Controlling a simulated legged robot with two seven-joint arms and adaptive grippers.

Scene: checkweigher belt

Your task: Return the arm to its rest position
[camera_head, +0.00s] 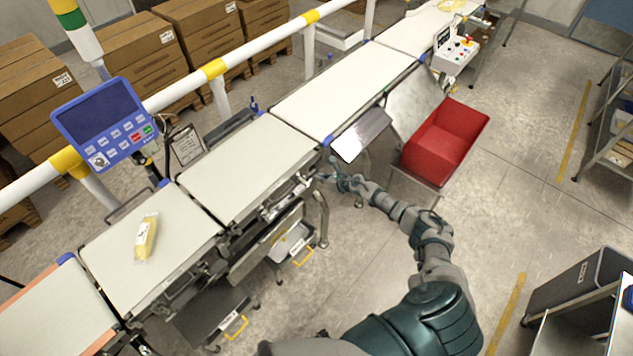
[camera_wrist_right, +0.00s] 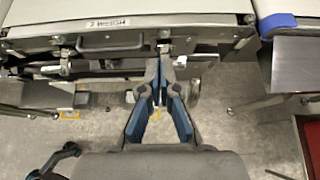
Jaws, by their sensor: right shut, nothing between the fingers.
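My right arm reaches up from the bottom of the head view toward the conveyor's near edge. My right gripper (camera_head: 326,174) is beside the belt line, near the side of the weighing section. In the wrist view the right gripper (camera_wrist_right: 161,75) has its blue-padded fingers closed together at the tips, with nothing between them. The fingertips appear in front of the conveyor's side frame (camera_wrist_right: 110,42); whether they touch it cannot be told. My left gripper is in neither view.
A yellow packet (camera_head: 147,236) lies on the near-left belt (camera_head: 105,248). The white middle belt (camera_head: 240,165) is bare. A red bin (camera_head: 445,140) stands right of my gripper, beside a metal chute (camera_head: 413,105). A blue control panel (camera_head: 103,122) stands left. Floor at right is mostly clear.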

